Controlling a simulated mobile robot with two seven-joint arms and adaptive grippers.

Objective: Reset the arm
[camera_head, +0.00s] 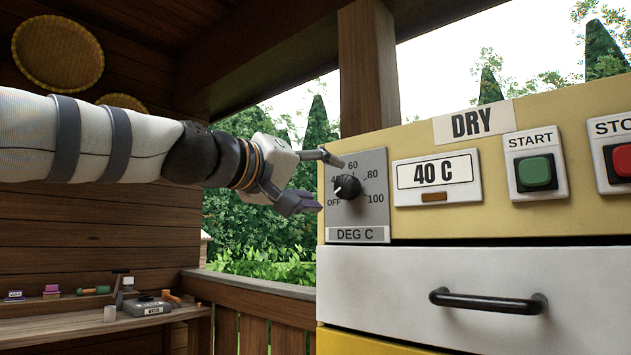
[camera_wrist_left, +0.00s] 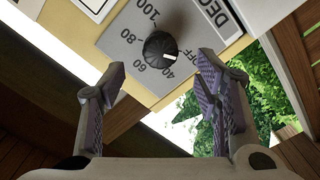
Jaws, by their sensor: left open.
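My left gripper (camera_head: 318,180) comes in from the left in the head view and is open, its fingertips just left of the black temperature knob (camera_head: 347,187). The knob sits on a grey dial plate (camera_head: 376,160) marked OFF to 100, DEG C. In the left wrist view the knob (camera_wrist_left: 160,49) lies ahead of the open left gripper (camera_wrist_left: 160,88), with nothing between the fingers. The knob's white mark points near 40. My right gripper is not in view.
The yellow machine has a DRY label (camera_head: 474,122), a green START button (camera_head: 535,172), a red STOP button (camera_head: 622,160) and a white drawer (camera_head: 400,283) with a black handle (camera_head: 488,300). A wooden workbench (camera_head: 60,333) with small items stands at the lower left.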

